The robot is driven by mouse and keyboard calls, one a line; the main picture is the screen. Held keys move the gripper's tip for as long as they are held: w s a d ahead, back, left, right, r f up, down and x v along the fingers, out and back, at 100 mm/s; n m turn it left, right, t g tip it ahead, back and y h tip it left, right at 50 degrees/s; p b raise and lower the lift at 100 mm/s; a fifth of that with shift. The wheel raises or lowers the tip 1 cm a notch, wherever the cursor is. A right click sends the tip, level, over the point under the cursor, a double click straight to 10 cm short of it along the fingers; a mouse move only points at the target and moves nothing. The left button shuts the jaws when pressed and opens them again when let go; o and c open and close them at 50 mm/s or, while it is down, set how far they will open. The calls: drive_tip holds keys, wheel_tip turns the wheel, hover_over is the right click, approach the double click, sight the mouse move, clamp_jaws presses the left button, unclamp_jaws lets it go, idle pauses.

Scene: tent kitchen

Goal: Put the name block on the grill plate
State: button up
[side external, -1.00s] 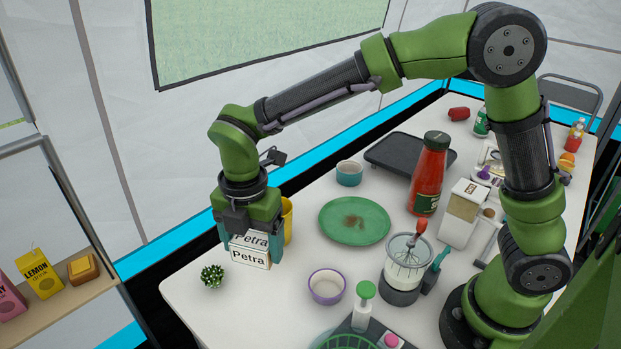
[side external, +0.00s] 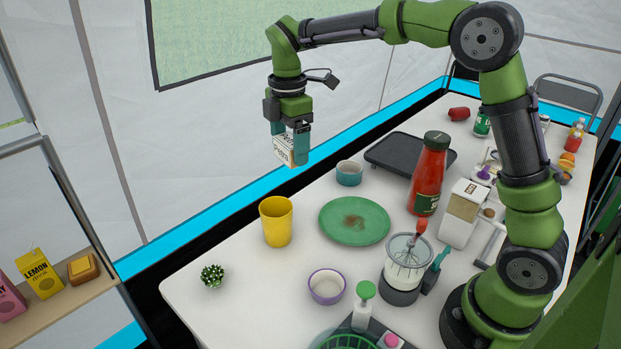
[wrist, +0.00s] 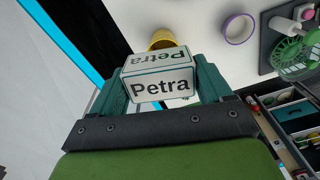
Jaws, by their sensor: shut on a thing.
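The name block (side external: 285,150) is white with dark edging and the word "Petra" on its faces. My gripper (side external: 291,151) is shut on it and holds it in the air, above the table's far left edge. In the wrist view the block (wrist: 160,88) sits between the two teal fingers of my gripper (wrist: 160,85), with "Petra" readable on two faces. The grill plate (side external: 398,154) is a dark flat tray on the back of the table, to the right of my gripper and lower. Nothing lies on it.
A teal bowl (side external: 349,173) stands between my gripper and the grill plate. A tall red bottle (side external: 429,178) stands at the plate's near right. A yellow cup (side external: 276,221), green plate (side external: 355,221) and small plant (side external: 212,275) stand nearer.

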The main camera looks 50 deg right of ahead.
drive_tip(key=d+m, duration=0.5)
drive_tip(key=d, duration=1)
drive_tip(key=m, duration=1)
hover_over(410, 160)
drive_tip(key=s, duration=0.2)
drive_tip(key=f, duration=1.1)
drive_tip(key=shift+w+d+f, duration=0.15)
drive_tip(key=shift+d, duration=0.05)
drive_tip(key=shift+f, duration=2)
drive_tip(key=o, duration=1)
drive_tip(key=shift+f, duration=0.15)
